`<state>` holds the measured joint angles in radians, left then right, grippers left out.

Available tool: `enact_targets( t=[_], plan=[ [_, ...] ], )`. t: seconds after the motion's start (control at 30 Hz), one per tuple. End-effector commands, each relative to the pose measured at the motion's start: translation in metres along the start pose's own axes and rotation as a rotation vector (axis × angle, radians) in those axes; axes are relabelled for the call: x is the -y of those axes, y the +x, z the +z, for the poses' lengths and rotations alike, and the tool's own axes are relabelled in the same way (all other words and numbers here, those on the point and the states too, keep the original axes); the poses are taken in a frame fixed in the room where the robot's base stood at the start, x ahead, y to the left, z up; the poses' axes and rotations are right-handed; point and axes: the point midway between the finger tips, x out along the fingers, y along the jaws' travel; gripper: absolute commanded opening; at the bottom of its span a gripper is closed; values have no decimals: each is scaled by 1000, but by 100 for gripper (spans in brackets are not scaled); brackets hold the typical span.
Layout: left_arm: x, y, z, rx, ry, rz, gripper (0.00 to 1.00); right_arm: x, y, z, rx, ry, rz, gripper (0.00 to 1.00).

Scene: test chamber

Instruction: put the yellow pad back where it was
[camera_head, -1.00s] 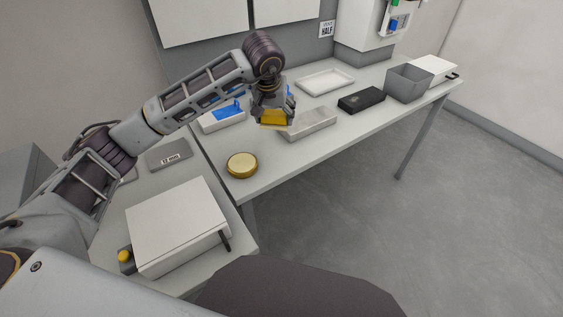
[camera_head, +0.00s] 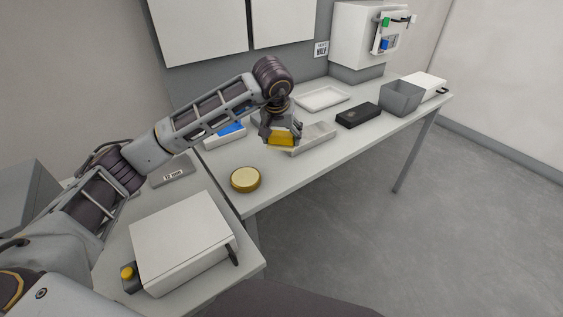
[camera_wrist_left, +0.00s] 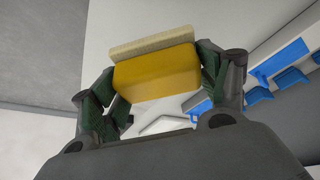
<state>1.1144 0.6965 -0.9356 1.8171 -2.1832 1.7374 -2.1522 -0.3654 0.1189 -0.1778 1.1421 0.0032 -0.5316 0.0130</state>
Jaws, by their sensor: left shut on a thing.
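The yellow pad (camera_head: 282,140) is a small block with a pale layer along one side. My left gripper (camera_head: 279,133) is shut on it and holds it above the table, just left of a grey metal tray (camera_head: 314,139). In the left wrist view the yellow pad (camera_wrist_left: 158,72) sits between the two fingers of the left gripper (camera_wrist_left: 160,80), with its pale layer on the far side. My right gripper is not in view.
A round yellow-rimmed tin (camera_head: 245,179) stands near the table's front edge. A blue-topped white box (camera_head: 226,132) is behind the arm. A black case (camera_head: 358,115), a white tray (camera_head: 321,97) and a grey bin (camera_head: 401,97) stand farther right. A white box (camera_head: 183,243) is in front.

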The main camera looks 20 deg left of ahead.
Motion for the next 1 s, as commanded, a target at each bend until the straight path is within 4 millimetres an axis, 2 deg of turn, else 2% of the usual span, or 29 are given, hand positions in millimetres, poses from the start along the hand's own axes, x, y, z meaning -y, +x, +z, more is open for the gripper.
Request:
enact_targets(
  t=[0.4,0.67,1.0],
  plan=[
    [1,44,18,0,0,0,45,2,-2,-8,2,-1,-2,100],
    [1,49,20,-1,0,0,45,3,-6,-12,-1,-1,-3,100],
    [1,55,23,1,0,0,45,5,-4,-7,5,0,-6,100]
  ],
)
